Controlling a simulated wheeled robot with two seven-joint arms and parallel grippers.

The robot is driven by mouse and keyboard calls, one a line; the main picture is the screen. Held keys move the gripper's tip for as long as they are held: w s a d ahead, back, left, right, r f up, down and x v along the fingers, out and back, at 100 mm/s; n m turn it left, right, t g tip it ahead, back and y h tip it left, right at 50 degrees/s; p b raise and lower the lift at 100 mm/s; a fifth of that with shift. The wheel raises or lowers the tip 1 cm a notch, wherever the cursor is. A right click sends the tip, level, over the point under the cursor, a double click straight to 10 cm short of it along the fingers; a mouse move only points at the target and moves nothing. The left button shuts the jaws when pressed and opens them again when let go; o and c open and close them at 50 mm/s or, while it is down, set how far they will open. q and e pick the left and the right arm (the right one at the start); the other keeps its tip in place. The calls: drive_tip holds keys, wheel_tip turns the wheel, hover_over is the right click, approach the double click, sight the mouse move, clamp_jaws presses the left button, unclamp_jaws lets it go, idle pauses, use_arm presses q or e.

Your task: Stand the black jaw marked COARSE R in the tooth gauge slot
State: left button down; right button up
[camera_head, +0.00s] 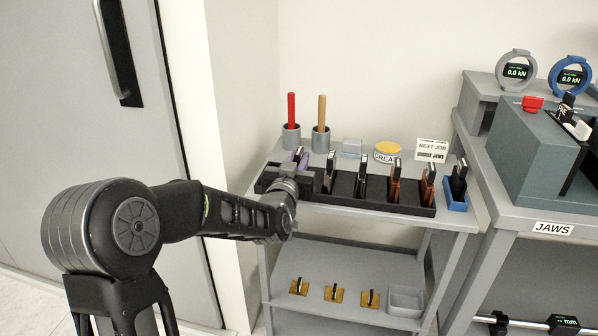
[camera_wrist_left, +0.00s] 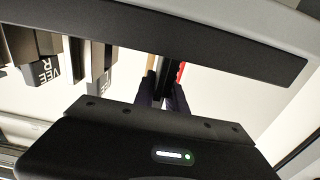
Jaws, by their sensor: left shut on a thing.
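Two dark purplish pieces (camera_wrist_left: 178,98) show past my gripper body in the left wrist view. The held jaw's marking is hidden, so I cannot tell whether it reads COARSE R. Its lower part is hidden, so I cannot tell whether it is clear of the rack. A small blue holder (camera_head: 455,207) at the right end of the shelf has a dark jaw (camera_head: 460,180) standing in it. I cannot identify the tooth gauge slot. My right gripper is out of view.
Several other jaws, some brown (camera_head: 394,181), stand in the rack; one reads VEE R (camera_wrist_left: 48,70). Behind are cups with a red handle (camera_head: 291,108) and a tan handle (camera_head: 322,110), a grease tin (camera_head: 387,151) and a NEXT JOB card (camera_head: 432,149).

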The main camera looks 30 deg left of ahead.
use_arm(q)
drive_tip(key=shift+r+p, duration=1)
drive_tip(key=shift+r, duration=4.2)
drive_tip(key=shift+f, duration=0.1)
